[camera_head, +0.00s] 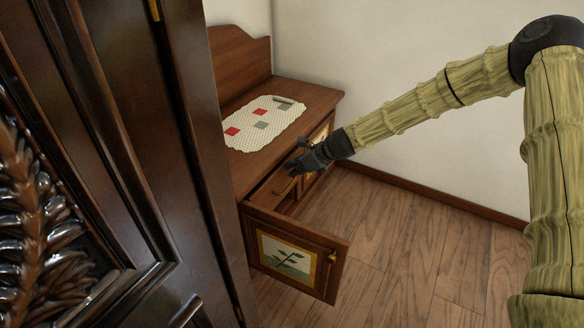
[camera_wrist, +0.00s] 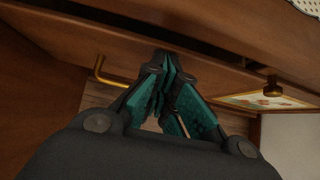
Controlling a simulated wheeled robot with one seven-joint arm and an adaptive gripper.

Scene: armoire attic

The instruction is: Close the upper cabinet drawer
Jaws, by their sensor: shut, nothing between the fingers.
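The wooden cabinet (camera_head: 325,97) stands against the wall. Its upper drawer (camera_head: 268,187) lies just below the top and has a brass handle (camera_head: 289,188). The drawer front (camera_wrist: 55,45) runs across the wrist view, with the handle (camera_wrist: 105,78) left of my fingers. My gripper (camera_head: 292,167) is shut and empty at the drawer front. Its fingertips (camera_wrist: 164,58) overlap the front's face in the wrist view; contact is unclear. My gripper hides part of the drawer, and I cannot tell how far it stands out.
A lower cabinet door (camera_head: 326,286) with a plant picture stands open below the drawer. Another picture door (camera_wrist: 240,99) with a round knob (camera_wrist: 272,88) is to the right. A patterned cloth (camera_head: 240,129) lies on top. A dark armoire (camera_head: 190,130) blocks the left. Floor at right is clear.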

